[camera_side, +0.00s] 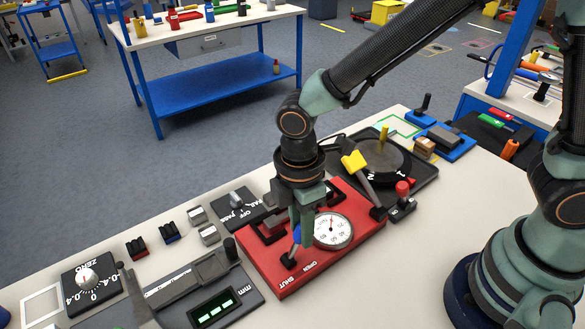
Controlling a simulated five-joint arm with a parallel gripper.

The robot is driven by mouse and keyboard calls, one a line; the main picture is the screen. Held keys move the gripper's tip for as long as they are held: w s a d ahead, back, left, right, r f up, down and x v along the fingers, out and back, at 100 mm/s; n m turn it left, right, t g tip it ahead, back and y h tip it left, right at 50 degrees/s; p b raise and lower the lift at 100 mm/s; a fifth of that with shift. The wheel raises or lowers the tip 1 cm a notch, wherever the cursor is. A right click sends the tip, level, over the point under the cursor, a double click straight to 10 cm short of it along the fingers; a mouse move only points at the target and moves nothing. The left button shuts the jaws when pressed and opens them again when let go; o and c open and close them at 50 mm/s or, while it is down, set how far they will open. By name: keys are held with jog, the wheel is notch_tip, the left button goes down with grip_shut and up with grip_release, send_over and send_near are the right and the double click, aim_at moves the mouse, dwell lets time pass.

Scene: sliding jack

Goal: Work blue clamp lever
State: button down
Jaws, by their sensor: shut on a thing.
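The blue clamp lever (297,234) stands on a red plate (263,266) marked OPEN and SHUT along its front edge. Only a short blue part of the lever shows, beside my gripper's fingers, with a dark pivot (289,260) below it. My gripper (301,232) points down over the plate and is shut on the lever. The fingers hide most of the lever, so its exact angle is hard to tell. A round white dial gauge (333,230) sits on the plate just right of the fingers.
A digital mm gauge (212,309) lies left of the red plate. A dark turntable (383,163), a yellow-ended lever (354,161) and a red-knobbed lever (402,190) stand to the right, close to my wrist. The bench front at lower right (400,285) is clear.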

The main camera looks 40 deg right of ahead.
jog(key=shift+w+r, duration=0.1)
jog(key=shift+w, duration=0.05)
jog(key=shift+a+r+g+h, duration=0.1)
jog(key=shift+a+g+h, duration=0.2)
jog(key=shift+a, duration=0.3)
jog(key=c, duration=0.6)
grip_release()
notch_tip(320, 180, up, 12)
jog(key=shift+w+a, duration=0.4)
